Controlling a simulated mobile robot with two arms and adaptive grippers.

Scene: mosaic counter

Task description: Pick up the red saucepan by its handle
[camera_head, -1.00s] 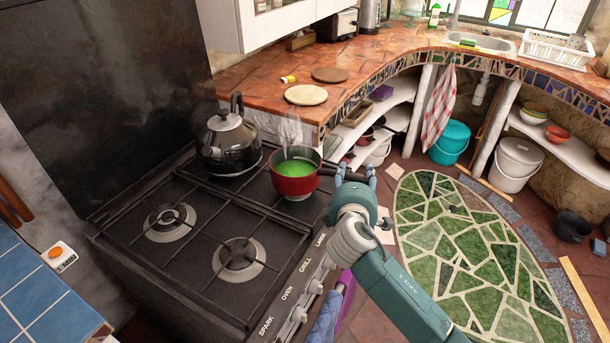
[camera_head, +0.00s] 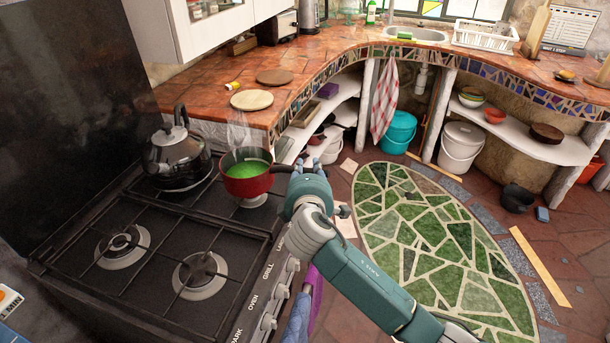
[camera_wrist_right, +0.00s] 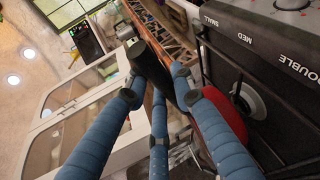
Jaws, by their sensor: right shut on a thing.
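The red saucepan (camera_head: 247,187), holding steaming green contents, is at the back right burner of the stove (camera_head: 165,235). It looks slightly raised above the burner, with a pale patch of burner showing under it. Its dark handle (camera_head: 283,169) points right, to my right gripper (camera_head: 307,167). In the right wrist view the blue fingers are closed around the dark handle (camera_wrist_right: 152,62), and part of the red pan side (camera_wrist_right: 222,122) shows behind a finger. My left gripper is not in view.
The tiled counter (camera_head: 205,88) with two round boards (camera_head: 252,99) lies behind. A green mosaic floor area (camera_head: 440,250) is open at the right.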

